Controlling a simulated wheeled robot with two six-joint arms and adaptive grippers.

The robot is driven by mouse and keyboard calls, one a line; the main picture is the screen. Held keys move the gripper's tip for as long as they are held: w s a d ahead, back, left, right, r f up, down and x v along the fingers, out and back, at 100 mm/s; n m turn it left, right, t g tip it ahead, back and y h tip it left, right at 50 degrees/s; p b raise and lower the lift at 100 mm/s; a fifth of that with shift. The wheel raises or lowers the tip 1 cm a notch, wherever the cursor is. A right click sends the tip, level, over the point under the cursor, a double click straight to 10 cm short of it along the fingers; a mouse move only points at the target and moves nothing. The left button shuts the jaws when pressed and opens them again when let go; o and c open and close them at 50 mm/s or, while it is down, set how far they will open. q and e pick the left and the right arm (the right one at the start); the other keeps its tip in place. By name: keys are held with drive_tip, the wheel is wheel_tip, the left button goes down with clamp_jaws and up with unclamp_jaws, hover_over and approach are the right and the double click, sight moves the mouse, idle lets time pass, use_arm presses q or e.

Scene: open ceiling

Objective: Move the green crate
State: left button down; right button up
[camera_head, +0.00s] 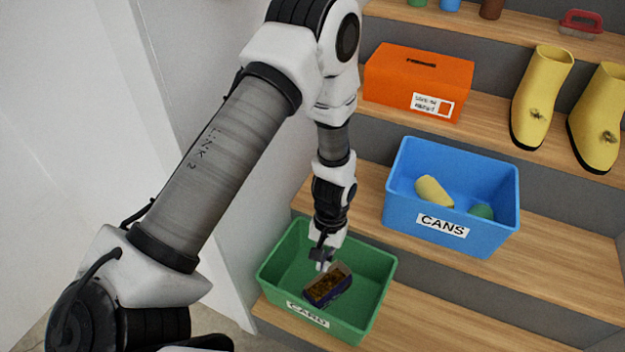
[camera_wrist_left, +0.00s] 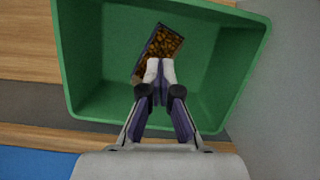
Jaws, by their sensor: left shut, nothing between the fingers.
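The green crate (camera_head: 377,283) stands on the lowest wooden step in view, with a white label on its front reading roughly "CARD". A small dark box with brown, patterned contents (camera_head: 329,286) lies inside it. My left gripper (camera_head: 324,266) reaches down into the crate from above, its fingertips beside or over the small box. In the left wrist view the crate (camera_wrist_left: 228,60) surrounds the gripper (camera_wrist_left: 160,68), whose fingertips are together with nothing between them, overlapping the box (camera_wrist_left: 165,42) in the picture. I cannot tell whether they touch it. My right gripper is not in view.
A blue crate (camera_head: 450,170) labelled "CANS" stands on the step above, holding a yellow and a green item. Higher up are an orange box (camera_head: 418,82) and yellow boots (camera_head: 541,97). A pale wall (camera_head: 185,60) is close on the left. The lowest step (camera_head: 440,325) is bare to the right.

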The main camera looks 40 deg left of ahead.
use_arm(q)
drive_tip(key=s+f+b, duration=0.1)
drive_tip(key=f+b, duration=0.1)
drive_tip(key=s+d+f+b, duration=0.1)
drive_tip(key=s+f+b, duration=0.1)
drive_tip(key=f, duration=0.1)
drive_tip(key=s+f+b, duration=0.1)
drive_tip(key=f+b, duration=0.1)
drive_tip(key=f, duration=0.1)
drive_tip(key=shift+s+d, duration=0.2)
drive_tip(key=shift+s+d+r, duration=0.15)
drive_tip(key=shift+s+r, duration=0.25)
drive_tip(key=shift+s, duration=0.05)
